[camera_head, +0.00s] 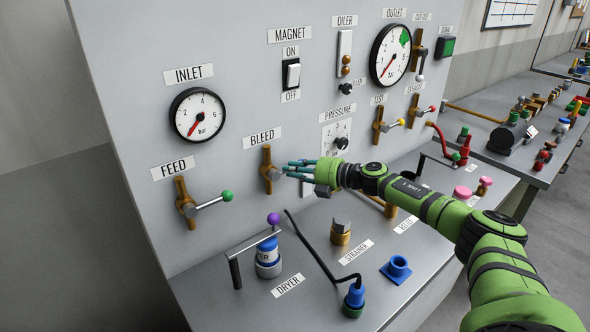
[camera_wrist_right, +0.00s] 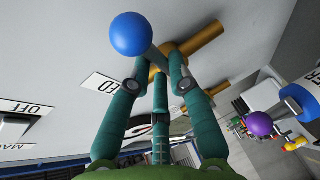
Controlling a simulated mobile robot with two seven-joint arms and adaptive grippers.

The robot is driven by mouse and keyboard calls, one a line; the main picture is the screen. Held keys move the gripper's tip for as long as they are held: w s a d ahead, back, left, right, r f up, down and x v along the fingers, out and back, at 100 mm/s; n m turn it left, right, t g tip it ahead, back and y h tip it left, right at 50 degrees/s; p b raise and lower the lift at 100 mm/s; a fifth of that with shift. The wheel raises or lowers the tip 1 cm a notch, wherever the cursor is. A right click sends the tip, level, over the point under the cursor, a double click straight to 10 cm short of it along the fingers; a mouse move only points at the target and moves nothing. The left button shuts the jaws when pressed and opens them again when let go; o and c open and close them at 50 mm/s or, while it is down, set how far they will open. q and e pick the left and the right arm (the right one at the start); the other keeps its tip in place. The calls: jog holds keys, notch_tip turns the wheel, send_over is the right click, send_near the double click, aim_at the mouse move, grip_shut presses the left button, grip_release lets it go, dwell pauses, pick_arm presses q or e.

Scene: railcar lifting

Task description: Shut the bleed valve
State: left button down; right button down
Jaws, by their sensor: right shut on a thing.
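The bleed valve (camera_head: 267,163) is a brass fitting on the grey panel, under the BLEED label (camera_head: 262,139). Its vertical brass pipe also shows in the right wrist view (camera_wrist_right: 200,50). Its blue ball knob (camera_wrist_right: 138,35) and short grey lever show in the right wrist view; in the head view my gripper hides the knob. My right gripper (camera_head: 289,169) comes from the right, its teal fingers at the valve. In the wrist view the fingers (camera_wrist_right: 158,82) are closed around the lever, just below the knob. My left gripper is not in view.
The feed valve (camera_head: 187,205) with a green knob is to the left. The pressure dial (camera_head: 340,142) is to the right. The inlet gauge (camera_head: 198,115) is above.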

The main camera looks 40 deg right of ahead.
jog(key=shift+r, duration=0.1)
jog(key=c, duration=1.1)
grip_release()
jog(key=shift+v, duration=5.9)
jog(key=shift+s, duration=0.1)
